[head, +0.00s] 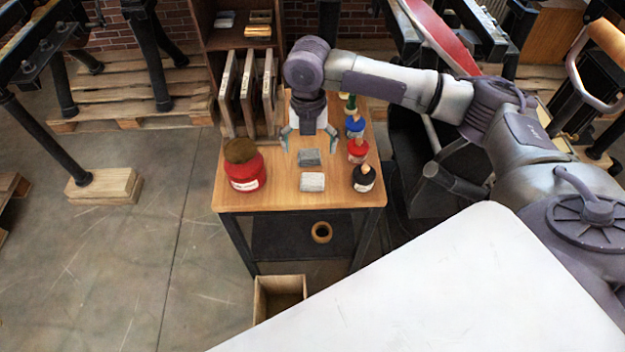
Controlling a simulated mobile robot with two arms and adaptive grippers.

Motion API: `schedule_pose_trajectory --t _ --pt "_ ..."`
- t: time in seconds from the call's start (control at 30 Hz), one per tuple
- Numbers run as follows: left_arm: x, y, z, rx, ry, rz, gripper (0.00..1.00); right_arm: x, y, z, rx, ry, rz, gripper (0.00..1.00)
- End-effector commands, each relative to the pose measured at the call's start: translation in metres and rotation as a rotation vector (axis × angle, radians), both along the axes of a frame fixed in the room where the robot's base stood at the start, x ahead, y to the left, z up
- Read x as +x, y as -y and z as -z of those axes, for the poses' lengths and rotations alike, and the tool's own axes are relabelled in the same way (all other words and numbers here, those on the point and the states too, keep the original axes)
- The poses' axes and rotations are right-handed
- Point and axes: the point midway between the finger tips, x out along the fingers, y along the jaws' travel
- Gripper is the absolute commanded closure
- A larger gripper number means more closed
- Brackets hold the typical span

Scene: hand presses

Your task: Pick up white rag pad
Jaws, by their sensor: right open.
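The white rag pad (312,182) lies flat on the wooden table top (285,185), near its front edge. A grey pad (309,157) lies just behind it. My right gripper (311,150) points down over the table with its fingers spread and nothing between them. It is above and around the grey pad, a little behind the white pad. The exact height of the fingertips is hard to tell. My left gripper does not show.
A red jar (245,170) with a brown top stands left of the pads. A black bottle (363,178), a red bottle (358,151) and a blue bottle (355,125) line the right edge. Framed boards (247,92) stand behind. An open box (280,296) is on the floor.

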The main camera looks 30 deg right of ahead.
Motion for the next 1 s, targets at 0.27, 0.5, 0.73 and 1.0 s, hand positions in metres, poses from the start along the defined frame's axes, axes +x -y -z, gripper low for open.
schedule_pose_trajectory --t 0.27,0.5,0.73,1.0 --pt "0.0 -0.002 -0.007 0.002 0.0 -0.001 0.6 -0.001 0.0 0.054 0.0 -0.004 0.001 0.06" --pt "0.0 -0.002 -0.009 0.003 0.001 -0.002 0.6 0.0 0.001 0.076 0.0 0.0 0.002 0.06" --pt "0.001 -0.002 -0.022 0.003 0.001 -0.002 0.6 -0.002 0.008 0.103 -0.001 -0.004 0.003 0.06" --pt "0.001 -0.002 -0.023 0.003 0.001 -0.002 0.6 -0.001 0.008 0.128 0.0 0.001 0.001 0.06"
